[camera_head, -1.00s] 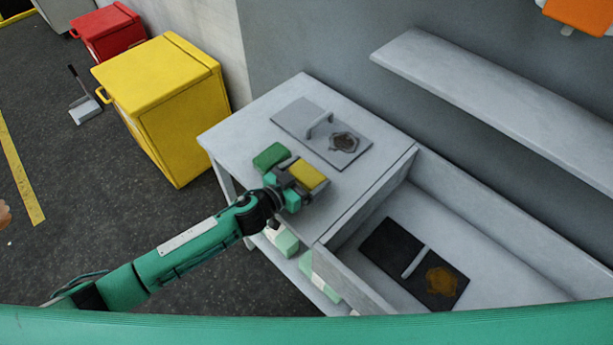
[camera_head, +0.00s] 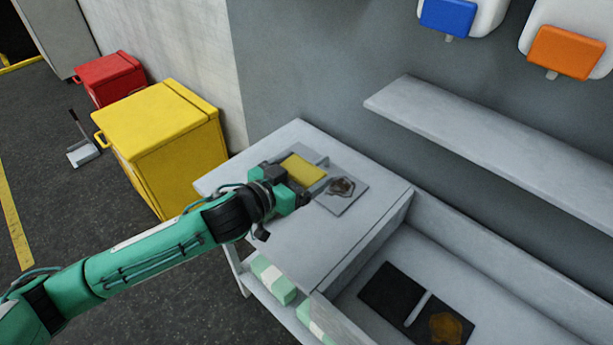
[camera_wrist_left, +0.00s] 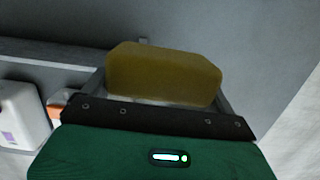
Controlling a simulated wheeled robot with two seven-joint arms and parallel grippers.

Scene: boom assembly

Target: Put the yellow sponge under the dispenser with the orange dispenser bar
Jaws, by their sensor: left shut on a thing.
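The yellow sponge (camera_head: 304,169) is held between the fingers of my left gripper (camera_head: 306,175), which is shut on it above the grey counter. The sponge also shows in the left wrist view (camera_wrist_left: 163,75), between the two fingers. The dispenser with the orange dispenser bar (camera_head: 566,52) hangs on the wall at the top right, well to the right of the gripper and over a wall shelf. Its top is cut off by the frame. My right gripper is not in view.
A grey wall shelf (camera_head: 500,135) runs under the orange and blue (camera_head: 448,16) dispensers; its visible top is bare. The counter (camera_head: 350,237) holds a grey board (camera_head: 345,198) with a brown stain. A sink (camera_head: 480,250) lies to its right. Yellow (camera_head: 160,140) and red bins stand left.

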